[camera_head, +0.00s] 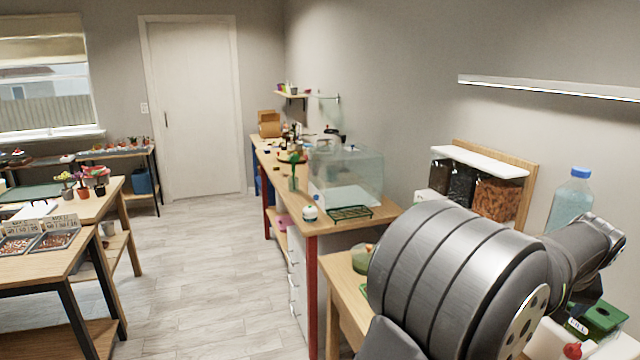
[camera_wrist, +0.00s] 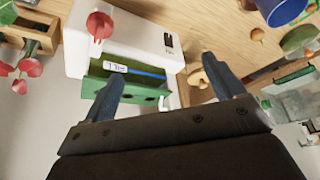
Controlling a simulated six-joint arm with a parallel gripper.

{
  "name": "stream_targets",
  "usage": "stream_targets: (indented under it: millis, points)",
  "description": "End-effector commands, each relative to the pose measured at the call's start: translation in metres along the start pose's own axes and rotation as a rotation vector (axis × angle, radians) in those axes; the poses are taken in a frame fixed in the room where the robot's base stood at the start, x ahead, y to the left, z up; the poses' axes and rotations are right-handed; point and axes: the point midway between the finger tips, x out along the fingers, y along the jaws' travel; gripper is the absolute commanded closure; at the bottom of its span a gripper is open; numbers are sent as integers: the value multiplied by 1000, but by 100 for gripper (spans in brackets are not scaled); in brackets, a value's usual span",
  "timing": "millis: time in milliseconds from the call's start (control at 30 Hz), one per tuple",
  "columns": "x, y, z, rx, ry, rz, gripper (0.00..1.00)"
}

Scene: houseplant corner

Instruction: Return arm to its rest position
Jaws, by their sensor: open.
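My gripper (camera_wrist: 158,97) shows in the wrist view with its two dark fingers spread wide apart and nothing between them. Beyond the fingers are a white box-shaped thing (camera_wrist: 140,35) with a red knob and a green holder (camera_wrist: 128,78) with a small label. I cannot tell the gap between the fingers and the green holder. In the head view my grey arm fills the lower right and is folded towards the right wall. The fingertips are hidden there.
In the head view, a blue-capped bottle (camera_head: 570,200) and clear bins (camera_head: 478,185) stand behind my arm. A glass tank (camera_head: 346,178) sits on the wooden bench beyond. Another table (camera_head: 100,205) with seed trays is at the left. The floor (camera_head: 205,270) between is clear.

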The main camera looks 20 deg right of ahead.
Motion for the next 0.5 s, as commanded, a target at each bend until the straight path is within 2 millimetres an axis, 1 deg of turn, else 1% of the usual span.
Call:
stream_targets:
  millis: [33, 200, 333, 500]
  points:
    - [10, -3, 4, -1, -4, -3, 14]
    - [31, -3, 13, -1, -3, -3, 14]
    - [39, -3, 16, -1, -1, -2, 14]
    - [42, -3, 18, -1, 0, -1, 14]
